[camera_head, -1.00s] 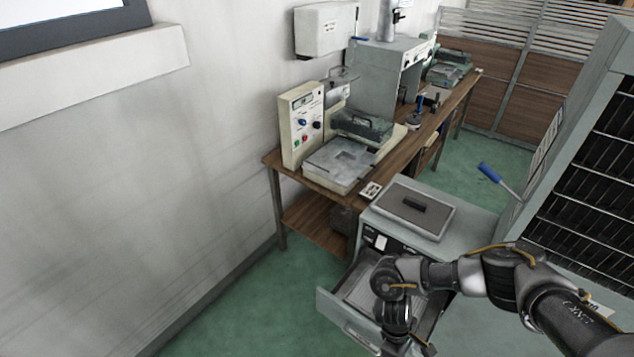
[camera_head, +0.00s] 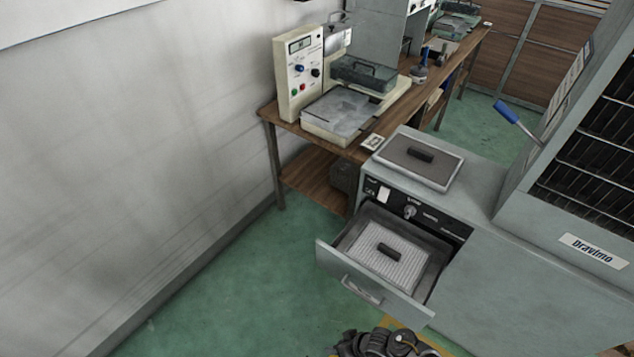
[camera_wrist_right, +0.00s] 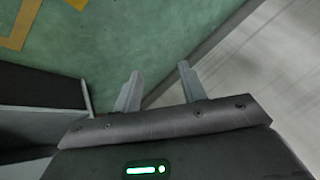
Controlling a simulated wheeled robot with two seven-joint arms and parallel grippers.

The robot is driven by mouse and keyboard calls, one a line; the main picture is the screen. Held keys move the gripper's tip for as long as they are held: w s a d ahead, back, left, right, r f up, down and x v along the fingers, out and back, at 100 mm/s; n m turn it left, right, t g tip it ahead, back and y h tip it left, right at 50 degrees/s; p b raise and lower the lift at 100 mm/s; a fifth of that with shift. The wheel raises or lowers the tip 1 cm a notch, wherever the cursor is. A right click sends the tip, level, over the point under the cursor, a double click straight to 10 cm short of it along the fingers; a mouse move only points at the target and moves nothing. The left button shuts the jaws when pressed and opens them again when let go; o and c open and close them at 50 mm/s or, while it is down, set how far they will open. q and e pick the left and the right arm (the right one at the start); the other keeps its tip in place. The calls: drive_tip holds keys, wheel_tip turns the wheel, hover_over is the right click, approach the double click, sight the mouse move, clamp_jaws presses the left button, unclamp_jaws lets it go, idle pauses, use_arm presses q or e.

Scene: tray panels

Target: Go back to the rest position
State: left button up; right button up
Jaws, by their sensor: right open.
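In the head view, only part of my right arm shows at the bottom edge, below the drawer, and its gripper is out of that picture. In the right wrist view my right gripper (camera_wrist_right: 158,90) is open, its two fingers apart with nothing between them. Green floor and the pale wall lie beyond the fingers. My left gripper is not in view.
An open drawer (camera_head: 362,291) juts from the grey cabinet and holds a perforated panel (camera_head: 378,270) with a black handle. Another handled panel (camera_head: 437,168) lies on the cabinet top. A wooden bench (camera_head: 327,146) with machines stands behind. Green floor left of the drawer is clear.

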drive_tip(key=s+d+f+h+b, duration=0.1)
drive_tip(key=s+d+f+h, duration=0.1)
drive_tip(key=s+d+f, duration=0.3)
drive_tip(key=s+d+f+m+h+b, duration=0.1)
drive_tip(key=s+d+f+h, duration=0.1)
drive_tip(key=s+d+f, duration=0.3)
drive_tip(key=s+d+f+m+g+h, duration=0.1)
drive_tip(key=s+d+f, duration=0.4)
drive_tip(key=s+d, duration=0.6)
drive_tip(key=s+h, duration=0.1)
drive_tip(key=s, duration=0.4)
drive_tip(key=shift+s+b, duration=0.3)
drive_tip(key=shift+b, duration=0.1)
